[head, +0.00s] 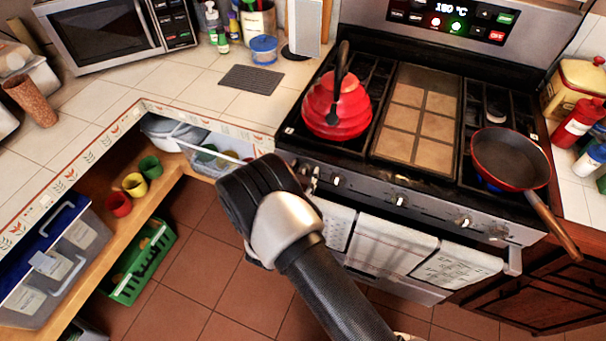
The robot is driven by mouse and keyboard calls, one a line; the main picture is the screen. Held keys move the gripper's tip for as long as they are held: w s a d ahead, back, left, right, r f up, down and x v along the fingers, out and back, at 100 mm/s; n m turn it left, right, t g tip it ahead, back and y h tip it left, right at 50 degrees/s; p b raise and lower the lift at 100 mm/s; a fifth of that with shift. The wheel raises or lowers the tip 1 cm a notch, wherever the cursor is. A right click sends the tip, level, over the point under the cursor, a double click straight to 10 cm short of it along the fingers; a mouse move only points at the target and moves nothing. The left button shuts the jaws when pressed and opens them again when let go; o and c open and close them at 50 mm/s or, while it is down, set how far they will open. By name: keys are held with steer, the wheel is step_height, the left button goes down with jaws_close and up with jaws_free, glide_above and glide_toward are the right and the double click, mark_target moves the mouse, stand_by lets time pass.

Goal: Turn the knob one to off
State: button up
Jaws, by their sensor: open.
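The stove's front panel (368,196) carries a row of small silver knobs, among them a left knob (336,180), a middle knob (400,201) and a right knob (463,222). No number marks knob one legibly. My gripper (311,179) is open at the left end of the panel, close to the left knob. My dark wrist hides most of it, and I cannot tell whether it touches a knob. Blue shows under the pan at the right burner, seemingly a flame.
A red kettle (337,105) stands on the left burners. A frying pan (510,158) sits on the right, its handle sticking out over the front edge. Towels (390,248) hang on the oven handle below the panel. Open shelves (150,200) lie left of my arm.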

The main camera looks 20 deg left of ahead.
steer(key=s+a, duration=0.1)
steer(key=s, duration=1.1)
steer(key=shift+w+r, duration=0.1)
